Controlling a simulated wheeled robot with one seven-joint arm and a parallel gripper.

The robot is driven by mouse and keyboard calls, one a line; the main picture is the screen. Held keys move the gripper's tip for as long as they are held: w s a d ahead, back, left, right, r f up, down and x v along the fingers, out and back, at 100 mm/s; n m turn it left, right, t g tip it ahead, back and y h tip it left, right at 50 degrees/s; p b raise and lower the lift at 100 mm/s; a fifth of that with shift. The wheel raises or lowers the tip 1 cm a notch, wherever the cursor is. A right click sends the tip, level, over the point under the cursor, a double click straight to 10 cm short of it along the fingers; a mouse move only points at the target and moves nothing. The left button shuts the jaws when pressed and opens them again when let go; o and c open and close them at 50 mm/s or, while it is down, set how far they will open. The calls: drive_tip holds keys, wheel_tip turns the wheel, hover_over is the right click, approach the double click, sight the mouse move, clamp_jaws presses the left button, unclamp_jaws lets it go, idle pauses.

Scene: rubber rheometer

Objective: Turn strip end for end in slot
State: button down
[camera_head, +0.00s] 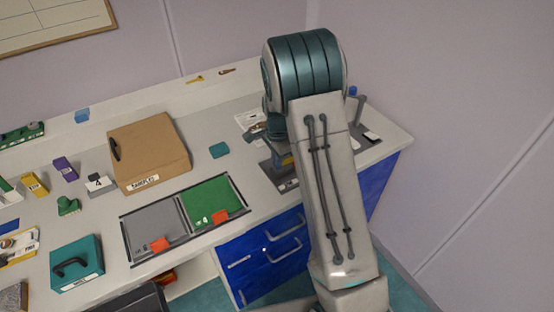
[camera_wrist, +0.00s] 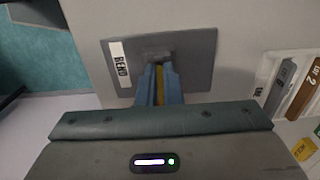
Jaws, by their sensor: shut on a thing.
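My gripper (camera_wrist: 157,88) points down at a dark grey plate (camera_wrist: 195,62) labelled "BEND" in the wrist view. Its blue fingers are shut on a narrow yellow strip (camera_wrist: 159,80), which shows only as a thin line between them. The fingertips are at a small dark raised block (camera_wrist: 157,53) on the plate. The slot and the strip's lower end are hidden, so I cannot tell whether the strip sits in it. In the head view my arm covers most of this spot.
In the wrist view, a white holder (camera_wrist: 262,88) with grey and brown pieces lies right of the plate, near a yellow block (camera_wrist: 301,149). In the head view, a cardboard box (camera_head: 150,145), a grey and green tray (camera_head: 124,226) and a teal case (camera_head: 77,270) stand to the left.

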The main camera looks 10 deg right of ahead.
drive_tip(key=shift+f, duration=0.15)
drive_tip(key=c, duration=1.5)
unclamp_jaws()
wheel_tip(320, 180, up, 14)
drive_tip(key=shift+b, duration=0.85)
